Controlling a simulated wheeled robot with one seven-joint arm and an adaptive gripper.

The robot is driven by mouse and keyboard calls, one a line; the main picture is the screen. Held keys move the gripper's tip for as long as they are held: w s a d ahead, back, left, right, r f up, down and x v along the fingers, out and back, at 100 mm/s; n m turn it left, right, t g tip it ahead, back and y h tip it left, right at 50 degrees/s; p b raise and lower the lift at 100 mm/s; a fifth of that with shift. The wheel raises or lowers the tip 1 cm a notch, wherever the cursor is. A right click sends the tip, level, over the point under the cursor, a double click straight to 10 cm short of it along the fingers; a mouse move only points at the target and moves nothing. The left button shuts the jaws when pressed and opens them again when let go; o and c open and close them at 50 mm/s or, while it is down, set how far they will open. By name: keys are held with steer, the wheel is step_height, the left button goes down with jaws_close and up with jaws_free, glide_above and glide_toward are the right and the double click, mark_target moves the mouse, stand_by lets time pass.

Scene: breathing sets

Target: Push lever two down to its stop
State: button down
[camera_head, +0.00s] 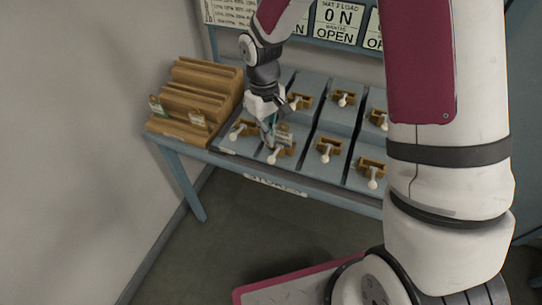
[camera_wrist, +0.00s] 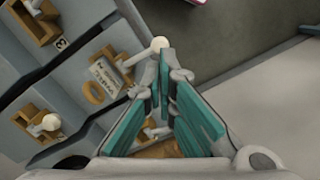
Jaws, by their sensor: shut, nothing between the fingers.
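Lever two (camera_head: 273,159) is a white rod with a ball knob in a wooden bracket, in the front row, second from the left. A tag (camera_head: 284,136) hangs at its bracket. My gripper (camera_head: 269,146) is above and beside this lever. In the wrist view my gripper's teal-padded fingers (camera_wrist: 168,56) meet at their tips, empty, right beside the lever's ball knob (camera_wrist: 160,43). I cannot tell whether they touch it. The lever's rod runs from the knob back to the bracket near the tag (camera_wrist: 102,73). How far the lever is tilted is not clear.
Lever three (camera_head: 326,156) stands to the right, lever one (camera_head: 234,134) to the left, partly under my fingers in the wrist view. More levers (camera_head: 344,100) sit on the back row. A stepped wooden rack (camera_head: 202,88) with tags stands at the left. Open floor (camera_head: 235,225) lies in front.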

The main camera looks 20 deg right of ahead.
mark_target(270, 157)
steer(key=shift+s+d+f+b, duration=0.15)
steer(key=shift+f+b, duration=0.4)
steer(key=shift+f, duration=2)
steer(key=shift+f+b, duration=0.6)
steer(key=shift+f, duration=1.5)
steer(key=shift+r, duration=0.15)
steer(key=w, duration=0.1)
steer(key=w+a+r+b, duration=0.1)
steer(key=shift+w+a, duration=0.15)
steer(key=shift+w, duration=0.2)
steer(key=shift+r, duration=0.1)
step_height(270, 157, up, 12)
steer(key=w, duration=0.1)
steer(key=shift+a, duration=0.2)
